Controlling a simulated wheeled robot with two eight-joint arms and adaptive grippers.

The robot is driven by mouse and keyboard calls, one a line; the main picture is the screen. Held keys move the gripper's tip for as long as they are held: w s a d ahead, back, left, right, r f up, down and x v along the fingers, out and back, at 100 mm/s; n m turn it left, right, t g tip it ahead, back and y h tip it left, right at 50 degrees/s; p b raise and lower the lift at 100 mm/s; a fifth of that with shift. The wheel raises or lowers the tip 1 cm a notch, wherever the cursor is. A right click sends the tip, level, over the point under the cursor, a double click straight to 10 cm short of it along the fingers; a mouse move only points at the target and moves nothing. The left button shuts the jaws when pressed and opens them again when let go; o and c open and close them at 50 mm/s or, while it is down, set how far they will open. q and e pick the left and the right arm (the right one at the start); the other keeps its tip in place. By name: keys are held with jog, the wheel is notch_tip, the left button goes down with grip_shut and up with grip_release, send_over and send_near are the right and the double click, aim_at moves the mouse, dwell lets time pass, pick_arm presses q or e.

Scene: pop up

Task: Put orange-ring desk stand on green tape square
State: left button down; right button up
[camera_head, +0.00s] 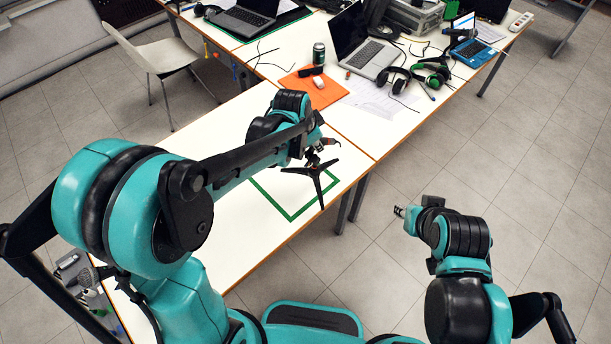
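The desk stand (314,172) is black with spread legs and a small orange-red part near its top. It is at the far right part of the green tape square (290,217), overlapping it in the picture. Whether its legs touch the table is unclear. My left gripper (320,150) is right at the top of the stand, and its fingers appear closed on it; the arm hides part of the contact. The left side of the tape square is hidden behind my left arm. My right gripper (400,212) is empty over the floor, right of the table; its finger opening is too small to tell.
The white table (240,235) is bare around the square. Behind it are an orange sheet (318,90), a can (319,54), laptops (362,50), headphones (393,77) and papers (380,102). A chair (165,55) stands at the left. The floor at the right is clear.

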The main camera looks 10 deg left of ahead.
pick_arm(q)
jog(key=shift+w+f, duration=0.1)
jog(key=shift+w, duration=0.15)
jog(key=shift+w+a+f, duration=0.2)
jog(key=shift+a+f, duration=0.05)
jog(key=w+a+f+b, duration=0.3)
jog(key=a+f, duration=0.7)
jog(key=shift+w+f+b, duration=0.15)
jog(key=shift+b, duration=0.2)
jog(key=shift+f, duration=0.15)
jog(key=c, duration=1.2)
grip_release()
